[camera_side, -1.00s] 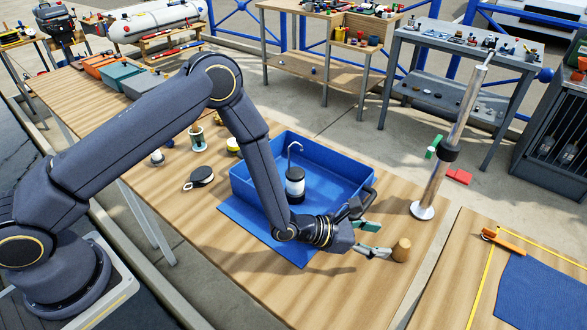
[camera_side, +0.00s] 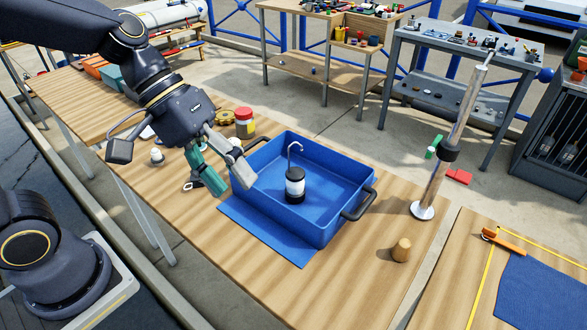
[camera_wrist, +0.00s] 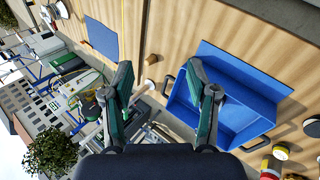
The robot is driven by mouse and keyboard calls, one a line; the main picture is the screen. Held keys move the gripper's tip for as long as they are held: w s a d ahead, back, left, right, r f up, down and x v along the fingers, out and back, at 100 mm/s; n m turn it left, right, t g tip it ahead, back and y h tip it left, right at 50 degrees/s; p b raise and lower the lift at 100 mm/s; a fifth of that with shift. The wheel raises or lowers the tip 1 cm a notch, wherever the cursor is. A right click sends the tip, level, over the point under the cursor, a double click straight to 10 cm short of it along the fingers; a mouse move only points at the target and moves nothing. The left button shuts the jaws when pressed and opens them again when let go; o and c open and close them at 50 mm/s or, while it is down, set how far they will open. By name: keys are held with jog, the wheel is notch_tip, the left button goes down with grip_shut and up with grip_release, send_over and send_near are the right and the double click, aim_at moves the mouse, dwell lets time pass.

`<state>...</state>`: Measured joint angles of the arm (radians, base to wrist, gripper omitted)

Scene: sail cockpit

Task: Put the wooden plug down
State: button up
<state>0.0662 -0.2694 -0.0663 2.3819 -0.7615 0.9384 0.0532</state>
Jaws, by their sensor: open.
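The wooden plug (camera_side: 402,250), a small tan rounded cylinder, stands upright on the wooden table, right of the blue tray, in the side view. Nothing touches it. My gripper (camera_side: 231,186) is open and empty, raised near the tray's left side and well away from the plug. Its two fingers stand apart in the wrist view (camera_wrist: 160,75).
The blue tray (camera_side: 330,228) holds a black-and-white cylinder (camera_side: 295,185) with a hook. A blue mat (camera_side: 262,237) lies before it. A metal post (camera_side: 440,180) stands behind the plug. A red-and-yellow jar (camera_side: 244,124) stands behind my gripper. The table around the plug is clear.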

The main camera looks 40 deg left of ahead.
jog(key=s+a+r+m+t+y, duration=0.1)
jog(key=s+a+t+y, duration=0.1)
jog(key=a, duration=0.5)
jog(key=s+a+r+m+t+y, duration=0.1)
jog(key=a+y, duration=0.3)
jog(key=a, duration=0.4)
jog(key=shift+s+a+r+m+t+y, duration=0.2)
jog(key=shift+s+r+m+t+y, duration=0.1)
jog(key=shift+s+m+t+y, duration=0.15)
jog(key=shift+o, duration=0.2)
jog(key=shift+w, duration=0.1)
